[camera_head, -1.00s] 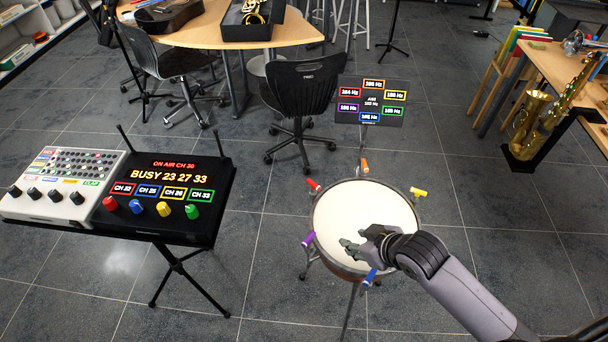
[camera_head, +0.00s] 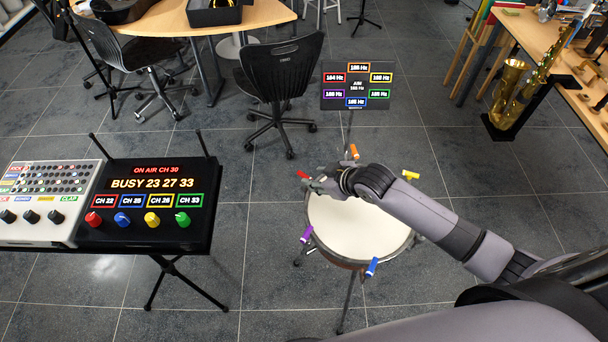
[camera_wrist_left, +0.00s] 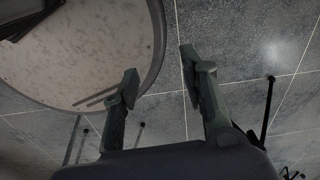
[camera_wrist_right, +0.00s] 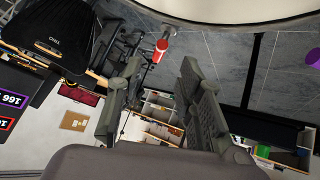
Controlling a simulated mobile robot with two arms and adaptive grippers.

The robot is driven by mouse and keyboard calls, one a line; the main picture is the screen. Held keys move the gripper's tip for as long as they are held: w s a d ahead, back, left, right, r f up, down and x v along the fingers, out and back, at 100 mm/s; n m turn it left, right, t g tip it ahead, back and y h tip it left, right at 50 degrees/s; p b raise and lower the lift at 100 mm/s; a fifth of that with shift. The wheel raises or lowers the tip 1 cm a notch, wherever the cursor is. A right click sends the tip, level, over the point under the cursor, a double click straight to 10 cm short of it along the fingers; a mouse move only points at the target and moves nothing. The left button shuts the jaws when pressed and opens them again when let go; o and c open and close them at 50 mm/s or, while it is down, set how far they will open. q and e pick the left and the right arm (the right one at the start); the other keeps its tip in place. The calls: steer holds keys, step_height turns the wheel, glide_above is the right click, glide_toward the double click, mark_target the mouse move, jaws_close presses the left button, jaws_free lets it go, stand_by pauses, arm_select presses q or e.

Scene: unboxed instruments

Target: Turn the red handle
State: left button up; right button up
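The red handle (camera_head: 302,174) sits on the far left rim of the drum (camera_head: 350,226). In the right wrist view the red handle (camera_wrist_right: 162,46) lies just beyond and between my right fingertips. My right gripper (camera_head: 312,184) is over the drum's far left edge, its fingers beside the handle. In the right wrist view my right gripper (camera_wrist_right: 158,75) is open and empty, and no finger visibly touches the handle. My left gripper (camera_wrist_left: 160,62) shows only in the left wrist view, open and empty, with the drum at upper left.
Purple (camera_head: 306,235), blue (camera_head: 372,267), yellow (camera_head: 411,175) and orange (camera_head: 354,152) handles ring the drum. A Hz panel (camera_head: 357,84) stands behind it. A console (camera_head: 150,225) with coloured knobs stands left. A black chair (camera_head: 280,70) is behind. Floor between is clear.

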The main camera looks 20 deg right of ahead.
mark_target(305, 175)
steer(key=x, duration=0.6)
steer(key=shift+w+f, duration=0.15)
steer(key=shift+w, duration=0.05)
steer(key=shift+w+a+f, duration=0.2)
steer(key=shift+w+f, duration=0.2)
steer(key=shift+f, duration=0.05)
arm_select(q)
steer(key=shift+w+a+r, duration=0.1)
steer(key=shift+w+a, duration=0.05)
steer(key=shift+w, duration=0.5)
arm_select(e)
steer(key=shift+c, duration=0.6)
jaws_close()
